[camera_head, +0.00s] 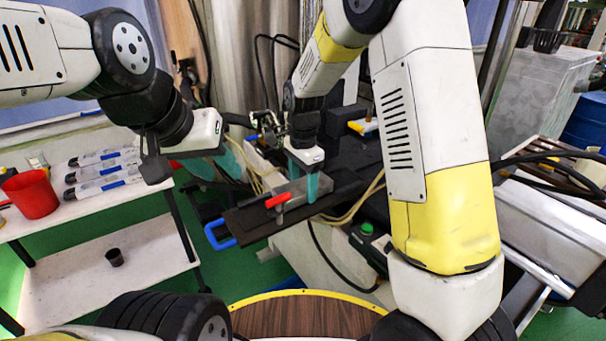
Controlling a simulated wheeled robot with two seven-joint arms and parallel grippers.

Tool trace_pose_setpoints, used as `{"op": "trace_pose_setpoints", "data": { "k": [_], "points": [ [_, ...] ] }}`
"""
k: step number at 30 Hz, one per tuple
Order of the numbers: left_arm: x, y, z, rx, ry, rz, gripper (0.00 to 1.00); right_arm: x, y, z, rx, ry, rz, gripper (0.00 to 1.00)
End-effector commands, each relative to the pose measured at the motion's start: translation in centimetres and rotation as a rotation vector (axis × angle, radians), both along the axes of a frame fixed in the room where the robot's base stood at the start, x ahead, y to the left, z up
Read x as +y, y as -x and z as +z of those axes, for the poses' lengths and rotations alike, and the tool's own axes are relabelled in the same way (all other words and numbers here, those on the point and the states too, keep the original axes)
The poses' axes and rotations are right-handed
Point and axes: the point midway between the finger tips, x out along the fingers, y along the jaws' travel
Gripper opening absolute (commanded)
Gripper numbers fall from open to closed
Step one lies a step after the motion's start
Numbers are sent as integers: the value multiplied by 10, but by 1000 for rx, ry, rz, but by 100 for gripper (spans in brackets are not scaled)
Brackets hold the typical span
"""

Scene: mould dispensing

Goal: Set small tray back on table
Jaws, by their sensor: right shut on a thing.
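My right gripper (303,180) reaches down at the centre, with teal fingers. It is shut on a small grey box-like thing, which looks like the small tray (291,191). The tray is over a dark flat plate (250,222); I cannot tell whether it touches the plate. A red piece (278,200) shows at its front left. The white table (140,250) stands at the left.
On the table's top are a red cup (31,194) and several white tubes (104,173) side by side. A blue handle (217,235) sticks out from the plate. Cables hang near the machine.

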Motion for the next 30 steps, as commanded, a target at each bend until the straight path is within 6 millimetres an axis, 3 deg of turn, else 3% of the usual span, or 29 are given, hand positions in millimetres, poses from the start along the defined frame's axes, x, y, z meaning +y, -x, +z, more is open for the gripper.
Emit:
{"op": "trace_pose_setpoints", "data": {
  "k": [2,3,6,17,30],
  "points": [
    [0,0,0,0,0,0,36,0,0,0,0,0,0,12],
    [0,0,0,0,0,0,36,0,0,0,0,0,0,69],
    [0,0,0,0,0,0,36,0,0,0,0,0,0,87],
    [0,0,0,0,0,0,36,0,0,5,0,0,0,87],
    [0,0,0,0,0,0,36,0,-1,70,-2,-1,0,87]
  ]
}}
